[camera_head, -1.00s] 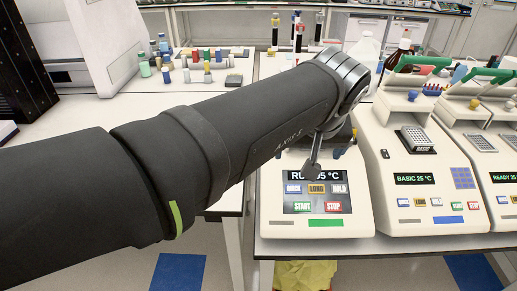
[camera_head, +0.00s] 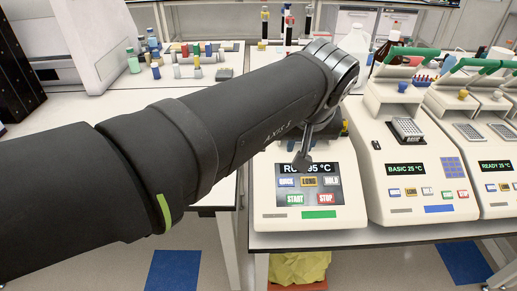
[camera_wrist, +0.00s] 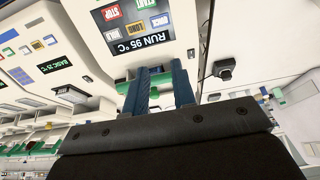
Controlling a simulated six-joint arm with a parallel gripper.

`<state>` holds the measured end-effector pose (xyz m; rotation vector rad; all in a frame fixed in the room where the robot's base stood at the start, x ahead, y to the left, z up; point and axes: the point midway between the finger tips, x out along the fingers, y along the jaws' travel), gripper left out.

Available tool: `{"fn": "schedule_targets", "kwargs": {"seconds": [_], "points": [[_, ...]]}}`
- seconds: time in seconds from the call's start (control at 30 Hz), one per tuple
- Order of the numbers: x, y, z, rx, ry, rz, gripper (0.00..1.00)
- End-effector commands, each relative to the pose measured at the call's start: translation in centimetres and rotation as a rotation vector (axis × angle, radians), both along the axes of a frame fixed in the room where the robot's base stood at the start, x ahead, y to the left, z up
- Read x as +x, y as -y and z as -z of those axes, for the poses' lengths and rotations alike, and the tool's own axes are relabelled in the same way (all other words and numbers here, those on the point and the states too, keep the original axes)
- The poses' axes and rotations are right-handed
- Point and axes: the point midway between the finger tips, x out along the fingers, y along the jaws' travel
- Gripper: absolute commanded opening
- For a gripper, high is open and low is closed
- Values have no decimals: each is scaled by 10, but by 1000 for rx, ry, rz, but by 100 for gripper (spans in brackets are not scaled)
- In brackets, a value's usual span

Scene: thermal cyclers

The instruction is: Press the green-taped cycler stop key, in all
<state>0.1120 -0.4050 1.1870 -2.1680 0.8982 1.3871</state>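The green-taped cycler (camera_head: 262,205) is the white unit at centre, with a green strip (camera_head: 319,214) on its front edge. Its display reads 95 °C, and in the wrist view the screen (camera_wrist: 127,47) reads RUN 95 °C, upside down. The red STOP key (camera_head: 326,199) is at lower right of the panel, beside the green START key (camera_head: 295,199); STOP also shows in the wrist view (camera_wrist: 113,12). My gripper (camera_head: 303,163) hangs in front of the display's upper part, apart from STOP. In the wrist view its two blue fingers (camera_wrist: 160,78) stand apart with nothing held between them.
A blue-taped cycler (camera_head: 380,205) reading BASIC 25 °C stands close on the right, with another reading READY 25 °C (camera_head: 497,167) beyond. My arm covers the table's left part. Bottles and coloured vials stand behind. A yellow bag (camera_head: 300,267) is below the table.

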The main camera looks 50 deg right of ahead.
Motion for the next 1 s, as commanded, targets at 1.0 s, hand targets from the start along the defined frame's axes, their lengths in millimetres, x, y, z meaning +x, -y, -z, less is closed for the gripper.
{"fn": "schedule_targets", "kwargs": {"seconds": [1.0], "points": [[0, 0, 0, 0, 0, 0, 0]]}}
